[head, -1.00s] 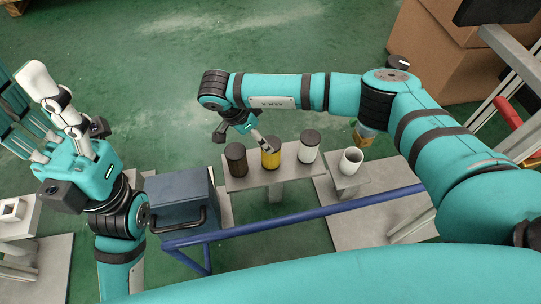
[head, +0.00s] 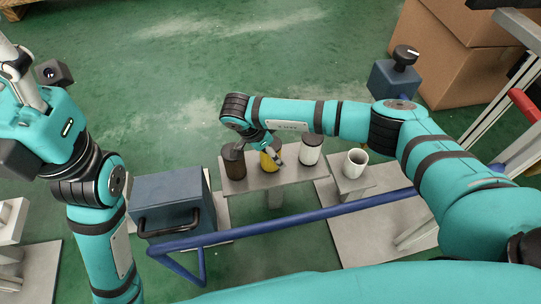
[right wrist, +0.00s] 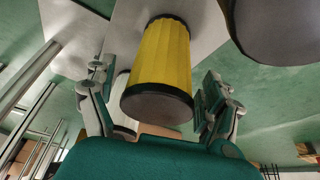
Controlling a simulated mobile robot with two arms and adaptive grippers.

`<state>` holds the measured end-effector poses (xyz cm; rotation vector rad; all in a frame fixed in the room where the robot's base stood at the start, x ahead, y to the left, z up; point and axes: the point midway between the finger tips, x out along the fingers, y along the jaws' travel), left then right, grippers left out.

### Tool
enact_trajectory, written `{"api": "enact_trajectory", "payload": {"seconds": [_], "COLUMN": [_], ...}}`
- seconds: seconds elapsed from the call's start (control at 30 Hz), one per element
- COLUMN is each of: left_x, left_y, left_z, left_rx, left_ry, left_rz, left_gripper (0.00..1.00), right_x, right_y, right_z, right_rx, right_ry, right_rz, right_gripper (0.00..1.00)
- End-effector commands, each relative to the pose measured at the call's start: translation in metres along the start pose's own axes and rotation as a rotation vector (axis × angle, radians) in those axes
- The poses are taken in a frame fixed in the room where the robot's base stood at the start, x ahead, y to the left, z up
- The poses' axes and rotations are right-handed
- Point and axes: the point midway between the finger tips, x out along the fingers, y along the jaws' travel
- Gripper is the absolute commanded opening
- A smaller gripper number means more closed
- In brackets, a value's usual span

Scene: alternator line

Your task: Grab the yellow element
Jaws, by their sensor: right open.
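The yellow element (head: 269,162), a cylinder with black ends, stands on a small grey stand (head: 288,178) between a dark brown cylinder (head: 233,163) and a white one with a black top (head: 312,150). My right gripper (head: 262,147) is at the yellow element and partly covers it. In the right wrist view the yellow element (right wrist: 161,58) is between the two open fingers (right wrist: 157,78), with a gap on each side. My left gripper (head: 18,68) is at the upper left, cut by the picture's edge; its fingers are not clear.
A white cup (head: 355,163) stands on a lower grey stand to the right. A blue-grey box (head: 170,200) with a handle and a blue rail (head: 300,220) lie in front. Cardboard boxes (head: 450,60) are at the upper right. The green floor behind the stand is free.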

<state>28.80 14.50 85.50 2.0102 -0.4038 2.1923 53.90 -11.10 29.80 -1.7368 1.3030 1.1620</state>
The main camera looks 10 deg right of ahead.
Motion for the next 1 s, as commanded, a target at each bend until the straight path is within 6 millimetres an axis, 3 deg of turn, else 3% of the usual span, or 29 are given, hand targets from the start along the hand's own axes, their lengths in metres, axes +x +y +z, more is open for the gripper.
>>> {"api": "enact_trajectory", "payload": {"seconds": [0.07, 0.57, 0.87, 1.0], "left_x": [0.0, 0.0, 0.001, 0.006], "left_y": [0.0, 0.0, 0.0, -0.001], "left_z": [0.0, 0.0, 0.0, 0.0], "left_rx": [0.0, -0.001, -0.001, -0.001], "left_ry": [-0.001, 0.0, 0.0, -0.001], "left_rz": [0.0, 0.0, 0.0, -0.003], "left_gripper": [0.4, 0.4, 0.4, 0.4], "right_x": [-0.001, -0.001, -0.002, -0.015], "right_y": [0.0, 0.0, -0.001, -0.001], "right_z": [0.0, 0.0, -0.001, -0.006], "right_rx": [0.0, 0.001, 0.001, 0.001], "right_ry": [0.0, 0.0, 0.0, 0.001], "right_rz": [0.0, -0.001, -0.001, -0.004], "right_gripper": [0.85, 0.22, 0.21, 0.21]}}
